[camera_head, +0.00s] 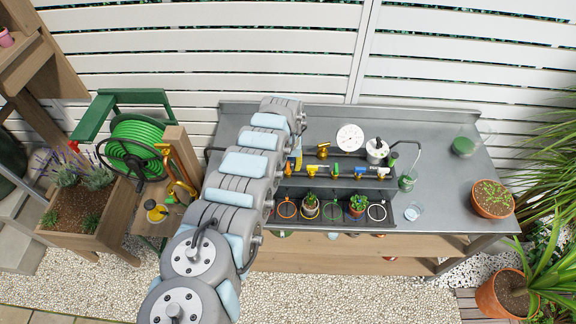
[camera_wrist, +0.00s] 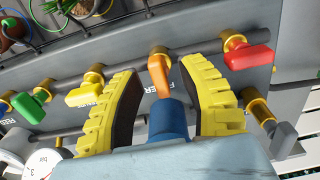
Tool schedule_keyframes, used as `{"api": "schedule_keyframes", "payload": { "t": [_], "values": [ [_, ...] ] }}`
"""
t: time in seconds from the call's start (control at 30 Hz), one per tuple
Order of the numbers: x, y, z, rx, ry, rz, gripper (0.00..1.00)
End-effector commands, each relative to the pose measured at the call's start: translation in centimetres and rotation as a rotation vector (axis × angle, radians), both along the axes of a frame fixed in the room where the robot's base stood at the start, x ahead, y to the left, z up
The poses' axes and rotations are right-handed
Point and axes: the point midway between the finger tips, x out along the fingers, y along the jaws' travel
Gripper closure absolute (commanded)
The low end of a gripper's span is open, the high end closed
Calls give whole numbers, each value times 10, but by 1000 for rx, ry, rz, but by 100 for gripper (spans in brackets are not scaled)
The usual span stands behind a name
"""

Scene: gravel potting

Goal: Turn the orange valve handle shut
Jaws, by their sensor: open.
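The orange valve handle (camera_wrist: 161,75) shows in the wrist view, on a brass valve on the grey pipe. Its lever points from the pipe towards the palm, across the pipe's line. My gripper (camera_wrist: 167,82) has its two yellow ribbed fingers apart, one on each side of the handle as seen here, with gaps between them and it. Its lower end meets a blue piece (camera_wrist: 167,119) between the fingers. In the head view my gripper (camera_head: 295,160) is at the left end of the valve rack, partly hidden behind my arm; the orange handle cannot be made out there.
Neighbouring valves carry a red handle (camera_wrist: 247,56), a yellow handle (camera_wrist: 84,95) and a green handle (camera_wrist: 28,107). A grey handle (camera_wrist: 284,135) is by the right finger. A white gauge (camera_head: 350,138) stands behind the rack. Small potted plants (camera_head: 310,205) stand in front.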

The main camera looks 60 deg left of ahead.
Motion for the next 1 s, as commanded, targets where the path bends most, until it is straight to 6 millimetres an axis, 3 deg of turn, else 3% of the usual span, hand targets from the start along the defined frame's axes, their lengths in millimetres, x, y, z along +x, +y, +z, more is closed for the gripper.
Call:
{"api": "schedule_keyframes", "payload": {
  "t": [0.27,0.43,1.0],
  "values": [
    [0,0,-1,0,1,-1,60],
    [0,0,-1,0,0,-1,100],
    [0,-1,-1,-1,2,-55,100]
  ]
}}
